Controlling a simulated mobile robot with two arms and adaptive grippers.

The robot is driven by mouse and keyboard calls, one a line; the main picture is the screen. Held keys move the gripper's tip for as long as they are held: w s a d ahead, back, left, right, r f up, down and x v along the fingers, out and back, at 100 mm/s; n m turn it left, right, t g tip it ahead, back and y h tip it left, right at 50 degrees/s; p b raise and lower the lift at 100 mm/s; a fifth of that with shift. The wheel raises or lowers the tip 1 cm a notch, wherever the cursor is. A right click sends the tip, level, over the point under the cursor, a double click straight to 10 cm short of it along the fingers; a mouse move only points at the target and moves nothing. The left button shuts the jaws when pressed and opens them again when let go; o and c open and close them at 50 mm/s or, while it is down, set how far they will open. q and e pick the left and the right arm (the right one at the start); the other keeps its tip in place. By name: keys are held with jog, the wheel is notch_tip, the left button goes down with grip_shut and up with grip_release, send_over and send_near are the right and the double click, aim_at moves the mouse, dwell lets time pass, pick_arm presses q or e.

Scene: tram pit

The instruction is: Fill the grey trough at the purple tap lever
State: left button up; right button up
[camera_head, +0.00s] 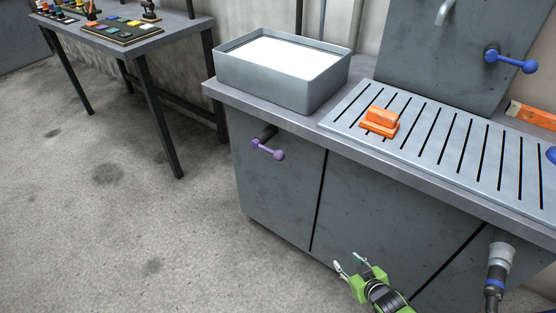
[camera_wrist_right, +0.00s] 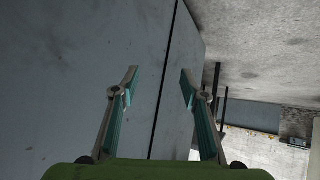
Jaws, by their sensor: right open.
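The purple tap lever (camera_head: 268,149) sticks out from the cabinet front, below the worktop's left end. The grey trough (camera_head: 262,84) stands on the worktop above it, and its inside shows a flat white surface. I cannot tell whether that is liquid or the bare bottom. My right gripper (camera_head: 349,263) is open and empty in front of the cabinet, lower and to the right of the lever, apart from it. In the right wrist view its two fingers (camera_wrist_right: 159,74) are spread before the grey cabinet front; the lever does not show there. My left gripper is out of view.
An orange block (camera_head: 380,122) sits on the slotted drainboard (camera_head: 440,140). A blue lever (camera_head: 510,60) and a spout (camera_head: 444,12) are on the back panel. A grey nozzle-like part (camera_head: 499,256) is at lower right. A side table (camera_head: 160,42) stands at upper left. Floor left of the cabinet is clear.

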jog(key=w+a+r+n+t+y+b, duration=0.1)
jog(key=w+a+r+t+y+b, duration=0.15)
jog(key=w+r, duration=0.55)
jog(key=n+y+b, duration=0.5)
jog(key=y, duration=0.3)
send_near(283, 159)
jog(key=shift+t+h, duration=0.25)
jog(key=shift+t, duration=0.1)
jog(key=x, duration=1)
jog(key=shift+a+b, duration=0.25)
jog(key=shift+b, duration=0.15)
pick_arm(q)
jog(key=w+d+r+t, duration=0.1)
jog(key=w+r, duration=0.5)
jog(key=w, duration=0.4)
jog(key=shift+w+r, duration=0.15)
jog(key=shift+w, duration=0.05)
pick_arm(e)
jog(key=shift+x, duration=0.8)
grip_shut()
